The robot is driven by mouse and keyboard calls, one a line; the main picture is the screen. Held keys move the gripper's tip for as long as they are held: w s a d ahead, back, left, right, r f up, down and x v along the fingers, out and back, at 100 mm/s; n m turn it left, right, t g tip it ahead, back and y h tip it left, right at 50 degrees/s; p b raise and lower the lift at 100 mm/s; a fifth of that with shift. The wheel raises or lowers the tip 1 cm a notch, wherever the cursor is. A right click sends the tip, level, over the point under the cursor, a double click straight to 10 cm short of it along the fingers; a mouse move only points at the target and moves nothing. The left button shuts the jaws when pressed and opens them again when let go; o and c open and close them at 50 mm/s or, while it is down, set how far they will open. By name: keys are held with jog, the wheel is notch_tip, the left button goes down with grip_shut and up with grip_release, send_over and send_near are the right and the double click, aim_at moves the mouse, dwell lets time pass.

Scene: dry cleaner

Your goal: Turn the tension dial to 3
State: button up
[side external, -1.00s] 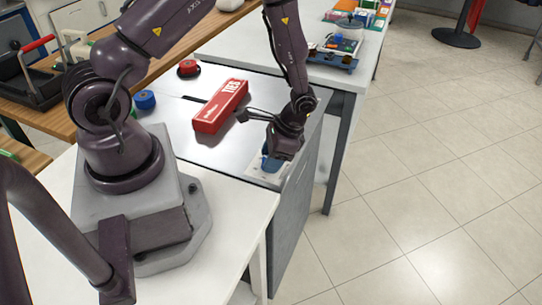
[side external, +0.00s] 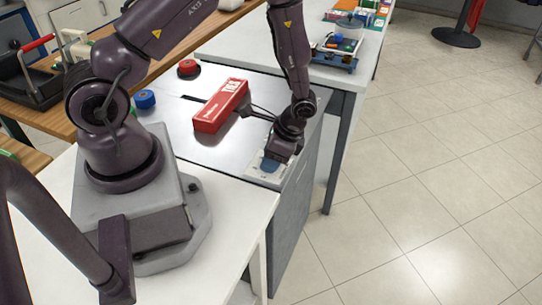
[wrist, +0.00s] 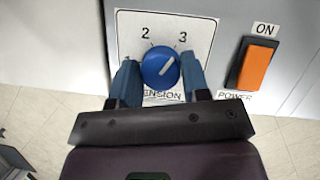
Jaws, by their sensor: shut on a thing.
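The tension dial (wrist: 160,70) is a round blue knob on a white plate (wrist: 128,28) marked 2, 3 and TENSION. Its white pointer line aims up and right, toward the side of the 3. My gripper (wrist: 161,72) has one blue finger on each side of the knob and is shut on it. In the side external view, my gripper (side external: 272,158) is at the front edge of the grey-topped unit, over the white plate (side external: 257,174). My gripper hides most of the dial there.
An orange power switch (wrist: 257,65) marked ON is right of the dial. A long red box (side external: 220,106) lies on the grey top (side external: 180,128). A blue round item (side external: 145,99) and a red one (side external: 188,68) are farther back. Open tiled floor lies right.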

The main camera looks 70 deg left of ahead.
jog(key=o, duration=0.9)
jog(key=v, duration=1.3)
jog(key=s+d+r+n+t, duration=0.1)
jog(key=s+r+n+t, duration=0.1)
jog(key=r, duration=0.5)
jog(key=s+d+r+n+t+h, duration=0.1)
jog(key=s+r+n+t, duration=0.1)
jog(key=s+r+t, duration=0.2)
jog(key=s+d+r+n+t+h, duration=0.1)
jog(key=s+r+n+t, duration=0.1)
jog(key=s+r, duration=0.5)
jog(key=shift+s+d+r+t, duration=0.15)
jog(key=shift+r+t, duration=0.25)
jog(key=shift+r, duration=0.7)
jog(key=shift+s+d+r+t, duration=0.1)
jog(key=shift+d+r+t, duration=0.25)
jog(key=shift+r, duration=0.7)
